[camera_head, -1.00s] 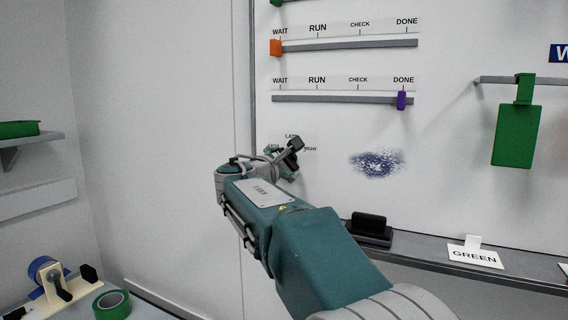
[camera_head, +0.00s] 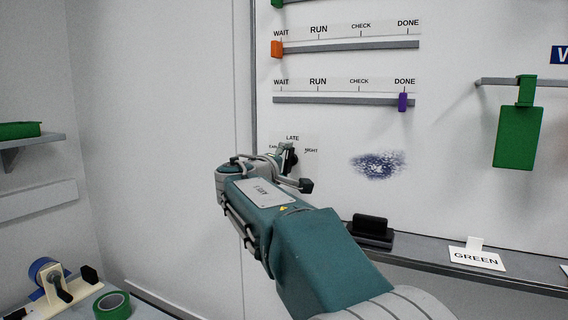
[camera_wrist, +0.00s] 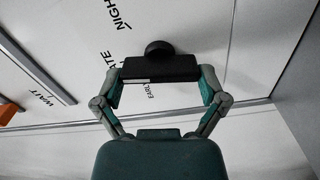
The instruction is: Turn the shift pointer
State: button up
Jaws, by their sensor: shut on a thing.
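The shift pointer is a black bar (camera_wrist: 160,69) with a round dark hub on the white board. In the wrist view it lies across between the two fingers of my gripper (camera_wrist: 161,82), which is shut on it at its two ends. In the head view my gripper (camera_head: 291,168) is at the board, just below the LATE label (camera_head: 292,138), with the NIGHT label (camera_head: 311,150) to its right. The EARLY label is partly hidden there, but shows in the wrist view (camera_wrist: 138,83). My wrist hides much of the pointer in the head view, and its exact heading is unclear.
Two slider rails (camera_head: 345,100) with orange (camera_head: 277,48) and purple (camera_head: 403,102) sliders are above. A blue smudge (camera_head: 378,164) is right of the pointer. A black eraser (camera_head: 370,228) and GREEN card (camera_head: 475,257) are on the ledge below. A green tag (camera_head: 518,136) hangs right.

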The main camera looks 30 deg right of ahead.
jog(key=m, duration=0.5)
jog(key=shift+f+m, duration=0.25)
jog(key=shift+m, duration=0.05)
jog(key=shift+d+m, duration=0.1)
jog(key=shift+m, duration=2)
jog(key=o, duration=0.8)
